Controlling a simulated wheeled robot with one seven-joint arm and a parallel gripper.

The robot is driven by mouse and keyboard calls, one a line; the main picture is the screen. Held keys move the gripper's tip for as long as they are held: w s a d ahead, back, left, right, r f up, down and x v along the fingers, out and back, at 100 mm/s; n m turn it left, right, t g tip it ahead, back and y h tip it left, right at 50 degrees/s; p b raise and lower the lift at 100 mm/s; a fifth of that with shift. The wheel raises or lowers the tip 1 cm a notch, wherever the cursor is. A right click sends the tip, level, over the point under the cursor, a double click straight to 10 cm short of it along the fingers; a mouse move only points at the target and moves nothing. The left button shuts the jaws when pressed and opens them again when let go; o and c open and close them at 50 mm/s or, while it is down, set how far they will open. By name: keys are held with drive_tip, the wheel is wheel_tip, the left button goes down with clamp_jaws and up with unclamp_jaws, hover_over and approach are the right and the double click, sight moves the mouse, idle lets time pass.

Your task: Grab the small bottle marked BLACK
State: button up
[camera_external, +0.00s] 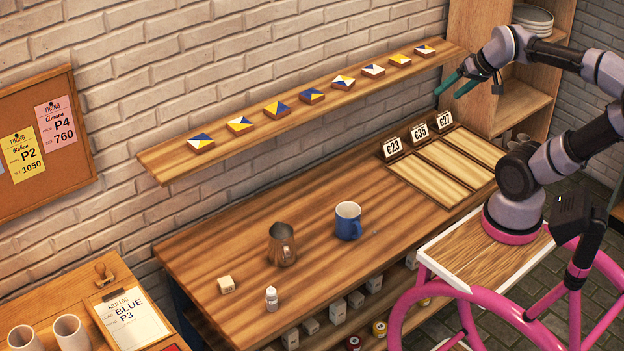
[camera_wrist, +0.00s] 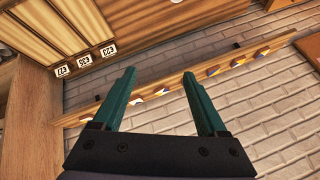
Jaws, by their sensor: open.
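A small white bottle (camera_external: 271,298) stands upright near the front left of the wooden table. Its label is too small to read, so I cannot tell whether it says BLACK. My gripper (camera_external: 451,91) is open and empty, high at the right end of the wall shelf and far from the bottle. In the wrist view its two green fingers (camera_wrist: 158,100) are apart, with nothing between them. The bottle does not show in the wrist view.
A metal pitcher (camera_external: 283,248), a blue mug (camera_external: 348,226) and a small pale block (camera_external: 226,285) stand on the table (camera_external: 215,250). The wall shelf (camera_external: 172,166) holds several patterned tiles. Price cards (camera_external: 393,147) and pale boards sit at the table's right end. Several small containers stand below.

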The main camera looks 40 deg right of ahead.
sight(272, 298)
drive_tip(key=w+a+f+m+g+y, duration=0.15)
drive_tip(key=a+f+g+y, duration=0.35)
drive_tip(key=a, duration=0.9)
drive_tip(key=w+a+f+m+g+y, duration=0.15)
drive_tip(key=a+f+g+y, duration=0.45)
drive_tip(key=a, duration=0.7)
drive_tip(key=w+a+f+m+g+y, duration=0.15)
drive_tip(key=a+f+y, duration=0.4)
drive_tip(key=a, duration=0.85)
drive_tip(key=a+f+m+t, duration=0.2)
drive_tip(key=f+m+t, duration=0.2)
drive_tip(key=f, duration=0.6)
drive_tip(key=a+f+m+t+h, duration=0.1)
drive_tip(key=a+f+m+t, duration=0.2)
drive_tip(key=f, duration=0.7)
drive_tip(key=w+a+f+m+t+h, duration=0.1)
drive_tip(key=f+m+t, duration=0.4)
drive_tip(key=f, duration=0.5)
drive_tip(key=shift+a+f+m, duration=0.15)
drive_tip(key=shift+a+m, duration=0.65)
drive_tip(key=shift+m, duration=0.15)
drive_tip(key=x, duration=0.4)
drive_tip(key=shift+w+a, duration=0.15)
drive_tip(key=shift+a, duration=0.15)
drive_tip(key=shift+f+x, duration=0.2)
drive_tip(key=shift+x, duration=2.75)
clamp_jaws()
